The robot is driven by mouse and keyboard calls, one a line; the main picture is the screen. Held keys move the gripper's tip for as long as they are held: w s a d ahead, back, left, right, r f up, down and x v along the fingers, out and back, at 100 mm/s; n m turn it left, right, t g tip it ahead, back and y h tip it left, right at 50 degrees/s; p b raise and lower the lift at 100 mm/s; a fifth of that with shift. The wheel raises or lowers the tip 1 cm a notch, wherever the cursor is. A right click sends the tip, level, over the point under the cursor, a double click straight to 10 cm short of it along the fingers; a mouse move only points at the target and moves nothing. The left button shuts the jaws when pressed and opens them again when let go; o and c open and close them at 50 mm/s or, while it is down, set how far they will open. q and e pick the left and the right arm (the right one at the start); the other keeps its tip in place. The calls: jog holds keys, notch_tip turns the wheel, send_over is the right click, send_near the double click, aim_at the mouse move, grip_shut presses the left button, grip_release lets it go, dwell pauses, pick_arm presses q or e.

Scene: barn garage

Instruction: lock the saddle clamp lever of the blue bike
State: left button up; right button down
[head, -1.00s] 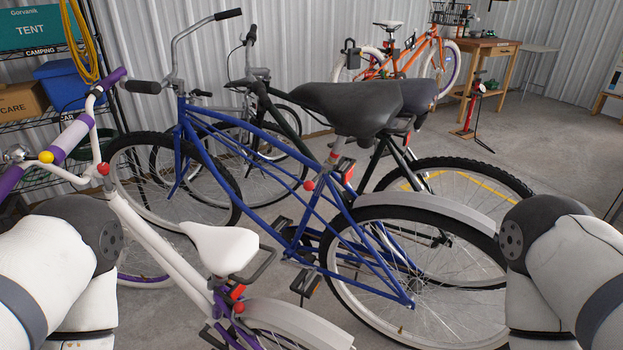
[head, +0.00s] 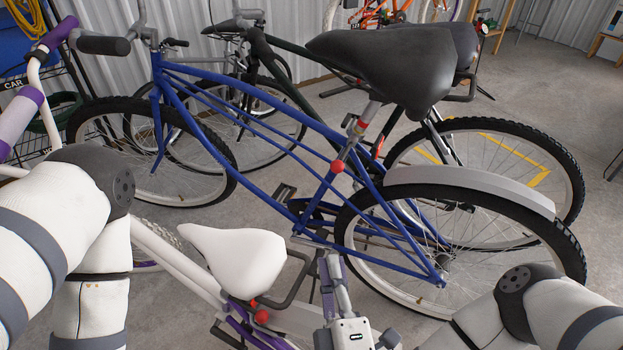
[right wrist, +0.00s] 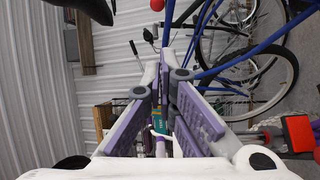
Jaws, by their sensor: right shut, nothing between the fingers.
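The blue bike (head: 205,140) stands side-on in the middle of the head view, its black saddle (head: 385,60) towards me. Below the saddle, a lever with a red ball knob (head: 337,167) stands by the seat tube. I cannot tell whether the lever is locked. A red ball, likely this knob, shows at the top of the right wrist view (right wrist: 156,4). My right gripper (head: 328,258) points up beside the white saddle, below the red knob and apart from it. Its purple-padded fingers (right wrist: 166,65) are shut and empty. My left arm shows at the left; its gripper is out of view.
A white and purple bike with a white saddle (head: 238,258) stands close in front, with its own red knob (head: 262,317). A dark bike (head: 490,150) stands behind the blue one. The blue bike's rear fender (head: 465,186) is at the right. Bare floor lies at far right.

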aim_at(344, 157)
pick_arm(q)
jog(key=s+f+g+b, duration=0.1)
jog(key=s+f+b, duration=0.3)
jog(key=f, duration=0.1)
jog(key=shift+f+g+b, duration=0.15)
jog(key=shift+g+b, duration=0.2)
jog(key=shift+g, duration=0.05)
pick_arm(e)
jog(key=d+r+x, duration=0.1)
jog(key=x, duration=1.9)
jog(key=shift+w, duration=0.4)
pick_arm(q)
jog(key=shift+s+d, duration=0.1)
